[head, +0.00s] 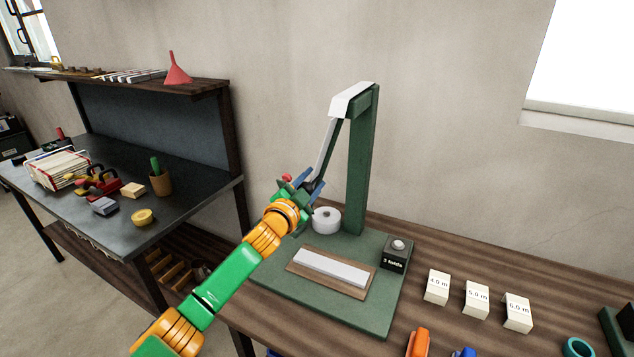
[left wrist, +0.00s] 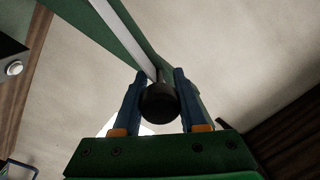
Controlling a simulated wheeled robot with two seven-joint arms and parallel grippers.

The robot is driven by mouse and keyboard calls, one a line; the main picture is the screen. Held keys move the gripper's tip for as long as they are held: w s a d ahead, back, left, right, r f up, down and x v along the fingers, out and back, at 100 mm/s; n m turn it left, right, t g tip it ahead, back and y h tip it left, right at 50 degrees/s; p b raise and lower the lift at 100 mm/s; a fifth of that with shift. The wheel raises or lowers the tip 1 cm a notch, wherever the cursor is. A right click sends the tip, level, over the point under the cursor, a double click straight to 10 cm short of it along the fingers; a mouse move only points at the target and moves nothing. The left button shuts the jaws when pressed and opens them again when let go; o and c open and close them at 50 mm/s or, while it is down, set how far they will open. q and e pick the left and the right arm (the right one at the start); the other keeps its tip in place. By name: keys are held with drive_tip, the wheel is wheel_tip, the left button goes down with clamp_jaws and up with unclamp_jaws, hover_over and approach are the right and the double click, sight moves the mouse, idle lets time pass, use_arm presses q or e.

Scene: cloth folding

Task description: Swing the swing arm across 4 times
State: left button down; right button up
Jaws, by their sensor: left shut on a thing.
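The swing arm (head: 325,150) is a pale flat bar that hangs from the top of a green stand (head: 357,165). It is tilted, with its lower end out to the left of the post. My left gripper (head: 311,184) is at this lower end. In the left wrist view the bar (left wrist: 128,38) runs down to a round black knob (left wrist: 160,101), and the blue fingers of my left gripper (left wrist: 159,95) are shut on the knob, one on each side. In the head view my gripper partly hides the knob. My right gripper is not in view.
On the stand's green base are a white roll (head: 326,220), a white strip on a wooden block (head: 330,267) and a dark box marked "3 folds" (head: 396,255). White number blocks (head: 476,299) stand to the right. A cluttered dark workbench (head: 195,190) is at the left.

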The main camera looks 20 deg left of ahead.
use_arm(q)
drive_tip(key=shift+r, duration=0.1)
drive_tip(key=c, duration=0.8)
unclamp_jaws()
drive_tip(key=shift+a, duration=0.1)
drive_tip(key=shift+c, duration=0.2)
drive_tip(key=o, duration=0.4)
drive_tip(key=shift+a, duration=0.1)
drive_tip(key=shift+s, duration=0.1)
drive_tip(key=shift+s, duration=0.25)
drive_tip(key=s+b, duration=0.1)
drive_tip(key=s, duration=0.5)
drive_tip(key=shift+s+b, duration=0.25)
drive_tip(key=shift+b, duration=0.05)
